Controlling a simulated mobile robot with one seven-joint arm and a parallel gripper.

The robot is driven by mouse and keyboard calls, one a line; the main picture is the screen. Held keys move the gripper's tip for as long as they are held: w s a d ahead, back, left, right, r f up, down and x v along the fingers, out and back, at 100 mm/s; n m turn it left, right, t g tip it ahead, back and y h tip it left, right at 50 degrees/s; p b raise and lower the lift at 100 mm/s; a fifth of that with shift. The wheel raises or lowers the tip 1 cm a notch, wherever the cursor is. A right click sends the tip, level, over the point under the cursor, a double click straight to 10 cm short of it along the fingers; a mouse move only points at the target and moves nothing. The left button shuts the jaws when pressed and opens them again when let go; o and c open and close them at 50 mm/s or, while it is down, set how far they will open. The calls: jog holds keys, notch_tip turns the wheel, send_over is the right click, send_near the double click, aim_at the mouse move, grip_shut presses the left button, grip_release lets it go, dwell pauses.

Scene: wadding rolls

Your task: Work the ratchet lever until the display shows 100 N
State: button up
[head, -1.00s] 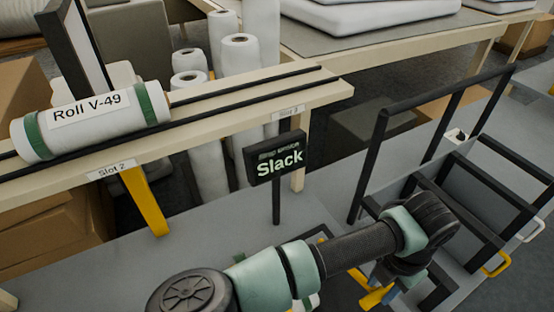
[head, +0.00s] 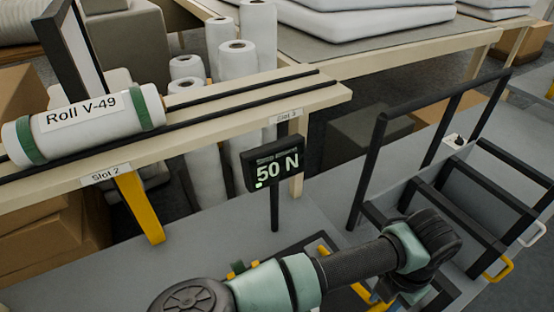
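The display (head: 272,170) is a small black box on a post in the middle of the head view. It reads "50 N" and has a small green light at its lower left. Yellow parts (head: 326,252) show low in the picture beside my arm; I cannot tell whether one is the ratchet lever. My arm crosses the bottom of the view and its wrist bends downward at the lower right. My gripper is hidden behind the wrist or below the frame, so its hold on anything does not show.
A white roll labelled "Roll V-49" (head: 85,125) with green bands lies on a rail table (head: 225,128) above Slot 2. Several white rolls stand behind it. A black-framed cart (head: 470,185) with yellow and white handles stands right of my arm.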

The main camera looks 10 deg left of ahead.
notch_tip(320, 180, up, 9)
jog(key=w+a+p, duration=0.1)
jog(key=w+p, duration=0.1)
jog(key=p, duration=0.3)
jog(key=shift+a, duration=0.35)
jog(key=shift+w+f, duration=0.1)
dwell(0.5)
jog(key=shift+f+b, duration=1.35)
jog(key=shift+f, duration=0.15)
jog(key=shift+s+d+f+b, duration=0.4)
jog(key=shift+f+b, duration=0.4)
jog(key=shift+f, duration=0.4)
jog(key=shift+s+d+f+b, duration=0.3)
jog(key=shift+s+f+b, duration=0.2)
jog(key=shift+f+b, duration=0.55)
jog(key=shift+s+d+f+b, duration=0.35)
jog(key=shift+s+f+b, duration=0.15)
jog(key=shift+f, duration=0.9)
notch_tip(320, 180, up, 10)
jog(key=w+a+p, duration=0.2)
jog(key=w+p, duration=0.1)
jog(key=p, duration=0.3)
jog(key=shift+r, duration=0.25)
jog(key=shift+r, duration=0.1)
jog(key=shift+s+r+p, duration=0.1)
jog(key=shift+r+p, duration=1.65)
jog(key=shift+r, duration=1.15)
